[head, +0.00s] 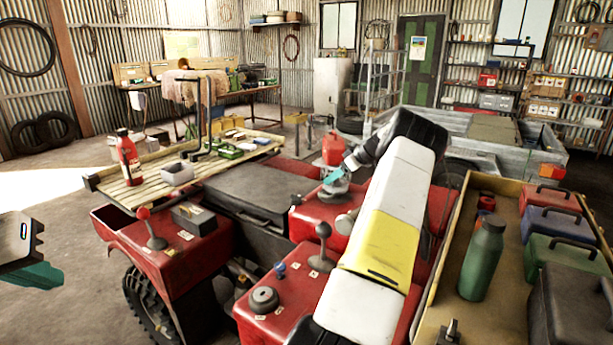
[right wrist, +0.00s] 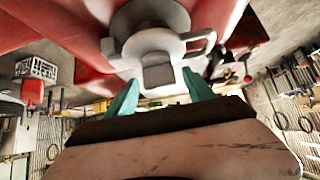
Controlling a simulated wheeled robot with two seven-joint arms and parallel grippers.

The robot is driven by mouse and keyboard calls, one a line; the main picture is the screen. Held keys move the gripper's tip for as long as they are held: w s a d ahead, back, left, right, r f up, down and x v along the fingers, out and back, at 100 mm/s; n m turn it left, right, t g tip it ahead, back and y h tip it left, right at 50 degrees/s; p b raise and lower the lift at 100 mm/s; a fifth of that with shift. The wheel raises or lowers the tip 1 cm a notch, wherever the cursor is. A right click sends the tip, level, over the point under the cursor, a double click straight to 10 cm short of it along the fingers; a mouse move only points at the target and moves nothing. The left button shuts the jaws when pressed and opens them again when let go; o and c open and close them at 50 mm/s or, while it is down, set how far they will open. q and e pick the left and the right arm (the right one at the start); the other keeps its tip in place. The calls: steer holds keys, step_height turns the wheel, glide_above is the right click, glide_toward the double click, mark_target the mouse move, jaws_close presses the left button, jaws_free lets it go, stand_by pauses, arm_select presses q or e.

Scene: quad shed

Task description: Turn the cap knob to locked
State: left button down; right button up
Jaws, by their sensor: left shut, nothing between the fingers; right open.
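The grey round cap with a blocky knob (right wrist: 158,75) fills the upper middle of the right wrist view, on the red bodywork. A curved handle or loop shows at its right. In the head view the grey cap (head: 335,191) sits on the quad's red bodywork, partly hidden by my right gripper. My right gripper (right wrist: 160,92) is open, its teal fingers on either side of the knob's near end; I cannot tell whether they touch it. It also shows in the head view (head: 334,177). My left gripper (head: 36,275) is shut and empty, low at the left edge, away from the quad.
The red quad carries a black seat (head: 258,188), a slatted rack (head: 150,183), a red-knobbed lever (head: 145,214) and a dark round knob (head: 263,299). A tray with a green flask (head: 483,258) and toolboxes stands at right. The floor at left is clear.

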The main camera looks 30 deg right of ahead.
jaws_close()
stand_by(0.3)
steer(key=m+t+h, duration=0.1)
steer(key=m+h, duration=0.1)
steer(key=m, duration=0.1)
steer(key=shift+a+m+h, duration=0.1)
steer(key=shift+m+h, duration=0.3)
steer(key=m+h, duration=0.2)
steer(key=m, duration=0.1)
steer(key=m+h, duration=0.2)
steer(key=m, duration=0.1)
steer(key=shift+w+a+r+g+h, duration=0.1)
steer(key=shift+g+h, duration=0.3)
steer(key=m+g+h, duration=0.1)
steer(key=m+h, duration=0.1)
steer(key=m, duration=0.2)
steer(key=shift+g+h, duration=0.3)
steer(key=shift+g, duration=0.1)
steer(key=shift+m+g+h, duration=0.9)
steer(key=shift+m+g, duration=0.2)
steer(key=shift+m, duration=0.9)
